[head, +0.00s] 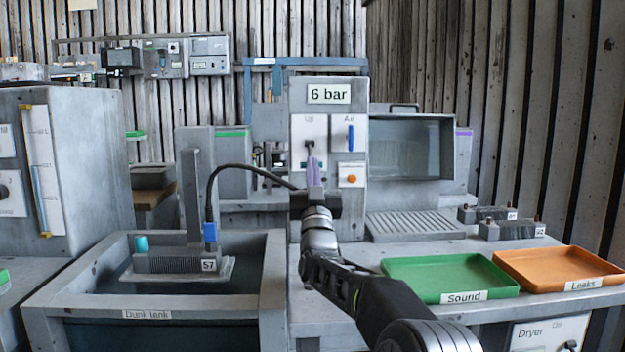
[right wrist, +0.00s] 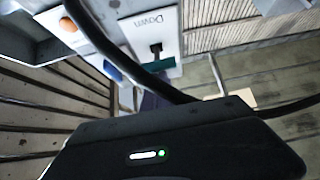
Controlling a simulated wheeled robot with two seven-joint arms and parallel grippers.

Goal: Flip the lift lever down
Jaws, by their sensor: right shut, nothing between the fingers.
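The lift lever (head: 310,146) is on the white panel marked "Up" at its top, on the grey "6 bar" post. In the right wrist view the lever (right wrist: 157,50) shows as a dark stem and green bar beside the word "Down". The picture there is turned over. My right gripper (head: 314,172) is shut and empty, its purple fingers in front of the lower part of this panel. They hide part of the lever, so I cannot tell its exact position or whether they touch it. My left gripper is out of view.
A blue switch (head: 350,138) and an orange button (head: 351,179) sit right of the lever panel. A black cable (head: 240,166) arches from the dunk tank (head: 275,270) towards my right gripper. Green (head: 400,264) and orange (head: 510,256) trays stand at the right.

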